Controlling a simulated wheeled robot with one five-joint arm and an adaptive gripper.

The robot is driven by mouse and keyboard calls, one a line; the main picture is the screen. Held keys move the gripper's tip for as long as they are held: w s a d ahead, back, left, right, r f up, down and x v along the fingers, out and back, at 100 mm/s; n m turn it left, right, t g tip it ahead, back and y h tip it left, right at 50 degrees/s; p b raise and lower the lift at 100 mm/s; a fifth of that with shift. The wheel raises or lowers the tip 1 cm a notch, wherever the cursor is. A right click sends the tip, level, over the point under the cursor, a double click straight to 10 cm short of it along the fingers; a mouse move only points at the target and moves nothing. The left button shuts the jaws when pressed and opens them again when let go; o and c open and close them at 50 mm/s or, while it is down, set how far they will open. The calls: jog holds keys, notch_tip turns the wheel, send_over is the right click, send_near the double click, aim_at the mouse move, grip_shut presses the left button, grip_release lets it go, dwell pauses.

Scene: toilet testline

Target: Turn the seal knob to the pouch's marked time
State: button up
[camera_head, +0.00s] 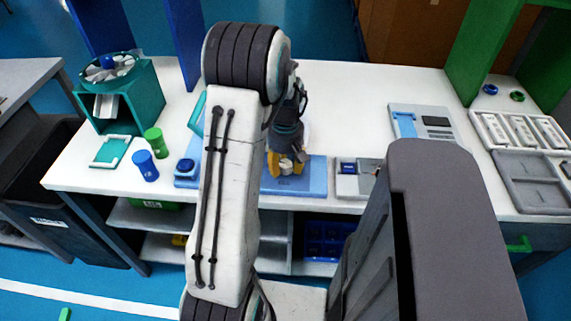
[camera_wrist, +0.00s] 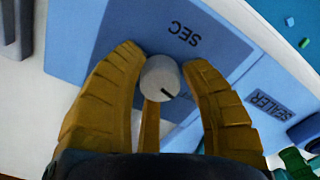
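The seal knob (camera_wrist: 162,77) is a round pale grey dial with a short black mark, on a blue panel (camera_wrist: 125,25) lettered "SEC". The mark points towards the lower right in the wrist view. The yellow fingers of my gripper (camera_wrist: 163,70) stand close on both sides of the knob, and a third yellow piece shows below it. I cannot tell whether they press on it. In the head view my gripper (camera_head: 286,162) is over the knob (camera_head: 286,167) on the blue sealer (camera_head: 318,176). My arm hides part of the sealer. I cannot make out a pouch or its marked time.
A blue pot (camera_head: 145,166) and a green pot (camera_head: 155,142) stand left of the sealer. A teal dispenser (camera_head: 123,100) is at the far left. A small device (camera_head: 357,180) is close to the right. Grey trays (camera_head: 535,182) lie farther right. The white table behind is mostly clear.

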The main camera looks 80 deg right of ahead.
grip_shut()
jog(key=shift+m, duration=0.3)
jog(key=m, duration=0.3)
jog(key=shift+m+b, duration=0.4)
jog(key=m, duration=0.5)
jog(key=shift+f+b, duration=0.1)
jog(key=shift+b, duration=0.25)
jog(key=m, duration=0.5)
jog(key=shift+a+m, duration=0.1)
jog(key=shift+m, duration=0.3)
jog(key=shift+m+b, duration=0.35)
jog(key=shift+m, duration=1.85)
